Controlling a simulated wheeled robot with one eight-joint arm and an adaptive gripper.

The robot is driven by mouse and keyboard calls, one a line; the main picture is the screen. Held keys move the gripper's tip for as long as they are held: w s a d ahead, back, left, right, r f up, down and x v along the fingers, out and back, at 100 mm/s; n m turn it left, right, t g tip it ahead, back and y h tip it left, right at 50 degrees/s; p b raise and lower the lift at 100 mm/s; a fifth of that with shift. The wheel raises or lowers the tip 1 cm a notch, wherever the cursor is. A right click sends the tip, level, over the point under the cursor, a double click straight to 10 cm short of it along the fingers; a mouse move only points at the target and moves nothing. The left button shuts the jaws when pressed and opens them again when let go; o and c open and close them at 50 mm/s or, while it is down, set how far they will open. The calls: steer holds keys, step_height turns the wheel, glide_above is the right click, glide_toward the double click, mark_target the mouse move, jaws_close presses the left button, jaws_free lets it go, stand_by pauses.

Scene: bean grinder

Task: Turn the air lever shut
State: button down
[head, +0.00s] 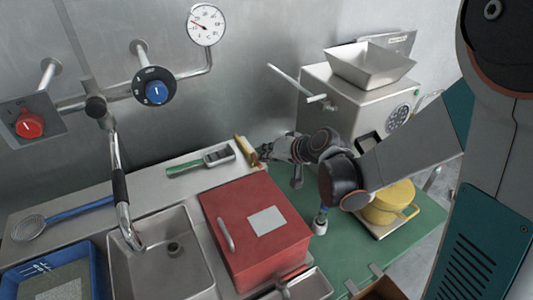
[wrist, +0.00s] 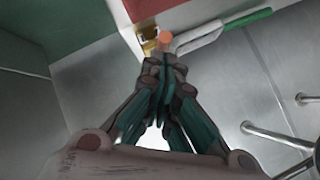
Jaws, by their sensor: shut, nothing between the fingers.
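No part is plainly marked as the air lever. A yellow, brass-like piece (head: 243,151) stands by the back corner of the red box, and its link to the air line cannot be told. In the wrist view a small yellow and white piece (wrist: 148,40) and a round orange tip (wrist: 166,40) lie just beyond the fingertips. My gripper (head: 262,152) is shut and empty at the red box's back edge, close to the yellow piece. Its fingers (wrist: 165,68) are together in the wrist view. Whether they touch the orange tip cannot be told.
A red box (head: 240,210) with a handle stands in front of my gripper. A green-handled tool (head: 200,160) lies to the left. The grinder (head: 345,95) stands behind my arm.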

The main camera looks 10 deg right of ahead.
steer(key=shift+s+a+m+t+h, duration=0.25)
steer(key=shift+a+m+t+h, duration=0.15)
steer(key=shift+m+h, duration=0.25)
steer(key=shift+s+a+m+h+b, duration=0.1)
steer(key=shift+a+m+h+b, duration=0.05)
steer(key=shift+m+h+b, duration=0.15)
steer(key=shift+s+a+b, duration=0.15)
steer(key=shift+a+b, duration=0.2)
steer(key=shift+a, duration=0.4)
steer(key=shift+s+a+b, duration=0.1)
steer(key=shift+a+b, duration=0.25)
steer(key=shift+a, duration=0.4)
steer(key=shift+w+a+b, duration=0.25)
steer(key=shift+w+a, duration=0.05)
steer(key=shift+a, duration=0.45)
steer(key=shift+w+a+b, duration=0.2)
steer(key=shift+w+a, duration=0.1)
steer(key=shift+a, duration=0.4)
steer(key=shift+w+a, duration=0.2)
stand_by(0.6)
steer(key=shift+d, duration=0.1)
stand_by(1.5)
